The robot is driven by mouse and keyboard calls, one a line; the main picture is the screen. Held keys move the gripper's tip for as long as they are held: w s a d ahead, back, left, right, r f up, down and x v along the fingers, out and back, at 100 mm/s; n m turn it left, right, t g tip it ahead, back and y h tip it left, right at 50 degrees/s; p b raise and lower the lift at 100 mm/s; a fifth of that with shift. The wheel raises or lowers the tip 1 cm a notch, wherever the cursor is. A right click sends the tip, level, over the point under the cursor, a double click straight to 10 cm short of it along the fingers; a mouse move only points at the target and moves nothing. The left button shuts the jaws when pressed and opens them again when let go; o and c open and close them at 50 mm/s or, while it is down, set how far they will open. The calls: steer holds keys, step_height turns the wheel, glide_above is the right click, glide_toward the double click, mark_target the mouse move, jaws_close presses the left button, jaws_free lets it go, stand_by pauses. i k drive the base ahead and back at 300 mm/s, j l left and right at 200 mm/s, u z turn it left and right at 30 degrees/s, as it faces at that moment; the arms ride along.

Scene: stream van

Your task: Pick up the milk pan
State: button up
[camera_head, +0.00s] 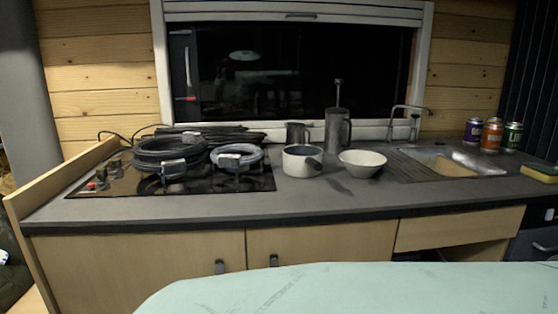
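The milk pan (300,163) looks like a small pale pan with a dark inside. It stands upright on the grey counter (330,201), just right of the hob. Its short dark handle (312,163) points toward the front right. A white bowl (362,165) stands close on its right. My gripper is not in view.
Coiled hoses (170,153) lie on the black hob (128,183) at the left. A metal jug (297,134) and a tall press pot (338,129) stand behind the pan. A sink (448,164) is at the right, with several cans (491,137) behind it. A pale green surface (340,290) fills the foreground. The counter before the pan is clear.

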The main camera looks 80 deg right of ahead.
mark_target(299, 162)
steer(key=z, duration=3.9)
steer(key=k+j+z, duration=0.25)
steer(key=j, duration=0.2)
steer(key=k+j+z, duration=0.2)
steer(key=j, duration=1)
steer(key=i+j, duration=0.1)
steer(key=j, duration=0.65)
